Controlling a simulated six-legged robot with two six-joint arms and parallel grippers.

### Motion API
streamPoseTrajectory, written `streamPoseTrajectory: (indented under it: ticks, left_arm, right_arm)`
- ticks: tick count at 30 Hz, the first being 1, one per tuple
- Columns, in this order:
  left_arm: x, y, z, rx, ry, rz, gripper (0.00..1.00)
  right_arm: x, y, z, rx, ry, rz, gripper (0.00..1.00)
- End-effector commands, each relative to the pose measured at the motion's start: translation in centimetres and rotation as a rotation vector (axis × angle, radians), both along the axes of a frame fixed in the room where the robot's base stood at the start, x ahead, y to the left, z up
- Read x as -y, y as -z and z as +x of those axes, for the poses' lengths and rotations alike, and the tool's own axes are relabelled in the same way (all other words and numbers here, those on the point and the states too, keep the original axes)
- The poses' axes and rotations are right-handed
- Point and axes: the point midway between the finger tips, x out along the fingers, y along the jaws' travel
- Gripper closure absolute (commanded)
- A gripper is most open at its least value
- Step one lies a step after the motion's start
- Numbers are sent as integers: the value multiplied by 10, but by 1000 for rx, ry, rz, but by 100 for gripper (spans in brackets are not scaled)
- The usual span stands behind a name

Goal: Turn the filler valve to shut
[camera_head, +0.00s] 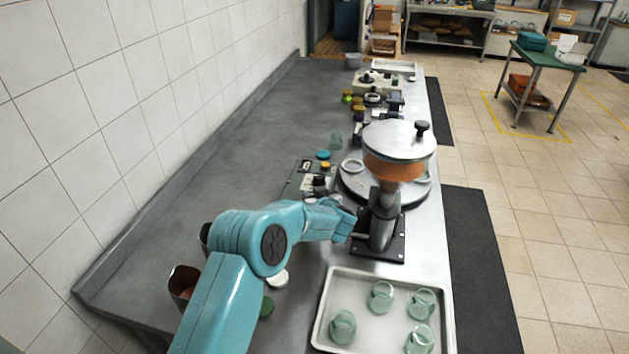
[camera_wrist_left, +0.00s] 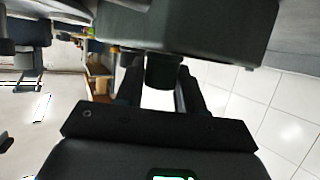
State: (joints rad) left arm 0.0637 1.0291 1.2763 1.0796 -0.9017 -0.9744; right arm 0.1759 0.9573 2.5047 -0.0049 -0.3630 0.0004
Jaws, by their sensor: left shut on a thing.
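The filler (camera_head: 395,165) stands on the bench, with a round metal lid with a black knob, a band of orange contents and a dark stand below. My left arm reaches in from the left, and my left gripper (camera_head: 350,222) is at the near left side of the filler's stand. The valve handle is hidden behind the gripper in the head view. In the left wrist view my gripper's fingers (camera_wrist_left: 162,88) are closed around a short dark stub (camera_wrist_left: 164,72) under a dark block (camera_wrist_left: 190,28). The stub looks like the valve handle; its angle cannot be told. My right gripper is not in view.
A tray (camera_head: 322,325) with several green-tinted glass jars lies at the front right. A round metal turntable (camera_head: 412,197) is around the filler. A small control box (camera_head: 300,178) stands left of it. The grey bench is clear to the left, along the tiled wall.

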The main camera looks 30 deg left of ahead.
Motion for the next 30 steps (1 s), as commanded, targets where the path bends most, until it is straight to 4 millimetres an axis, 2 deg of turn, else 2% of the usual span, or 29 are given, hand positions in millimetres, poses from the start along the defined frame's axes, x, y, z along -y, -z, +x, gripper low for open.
streamPoseTrajectory:
  ticks: [1,3,12,30]
  left_arm:
    - [1,-4,1,2,-36,1,92]
    - [1,-3,1,3,-90,1,92]
    - [0,0,1,3,-263,2,92]
    - [-1,-1,0,3,-338,3,92]
  right_arm:
    - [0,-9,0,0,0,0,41]
    - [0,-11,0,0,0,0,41]
    - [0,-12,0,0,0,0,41]
    - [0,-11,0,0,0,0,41]
